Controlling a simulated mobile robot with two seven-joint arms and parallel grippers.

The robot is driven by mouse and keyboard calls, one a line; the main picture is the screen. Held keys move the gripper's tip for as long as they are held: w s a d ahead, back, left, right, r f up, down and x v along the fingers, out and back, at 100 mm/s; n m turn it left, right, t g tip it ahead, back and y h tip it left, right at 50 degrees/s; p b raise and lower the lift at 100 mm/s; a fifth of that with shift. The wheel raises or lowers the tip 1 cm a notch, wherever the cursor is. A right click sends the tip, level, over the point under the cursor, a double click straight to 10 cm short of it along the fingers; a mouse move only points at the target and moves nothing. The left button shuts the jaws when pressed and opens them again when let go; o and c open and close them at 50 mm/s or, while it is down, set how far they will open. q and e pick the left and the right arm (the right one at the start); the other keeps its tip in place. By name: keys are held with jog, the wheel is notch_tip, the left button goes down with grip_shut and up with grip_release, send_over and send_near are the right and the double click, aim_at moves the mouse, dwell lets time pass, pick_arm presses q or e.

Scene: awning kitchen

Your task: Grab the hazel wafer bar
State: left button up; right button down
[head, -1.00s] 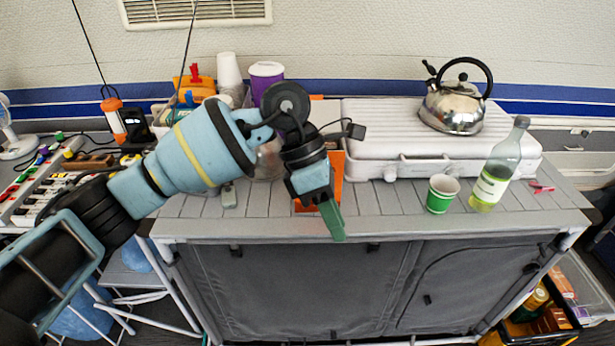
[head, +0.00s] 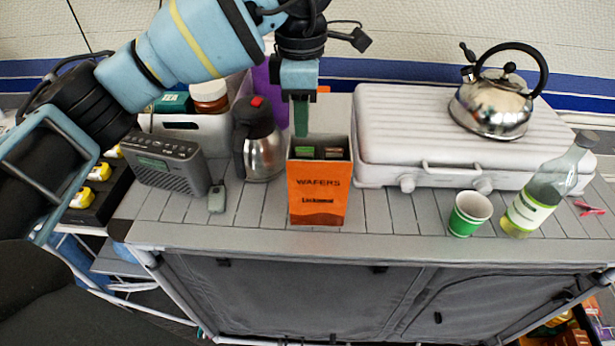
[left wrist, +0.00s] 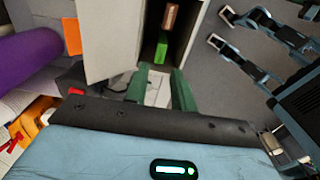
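The wafer box (head: 317,197) is orange, upright and open-topped on the slatted table. Inside it a green bar (head: 304,150) lies to the left of a brown bar (head: 332,152), which matches hazel. The left wrist view looks into the box (left wrist: 112,38), with the brown bar (left wrist: 170,17) farther from my fingers than the green bar (left wrist: 161,48). My left gripper (head: 301,118) points down over the back of the box. My right gripper is not identifiable.
A steel flask (head: 260,142) and a grey radio (head: 168,163) stand left of the box. A white stove case (head: 430,135) stands close on its right, with a kettle (head: 494,103) on top. A green cup (head: 468,214) and a bottle (head: 545,190) stand at the right.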

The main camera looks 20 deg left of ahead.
aim_at(305, 149)
pick_arm(q)
jog(key=shift+s+f, duration=0.15)
jog(key=shift+f, duration=0.7)
jog(key=shift+w+f, duration=0.2)
jog(key=shift+f, duration=0.25)
jog(key=shift+d+f+p, duration=0.2)
jog(key=shift+f+p, duration=0.1)
jog(key=shift+f, duration=2.25)
grip_shut()
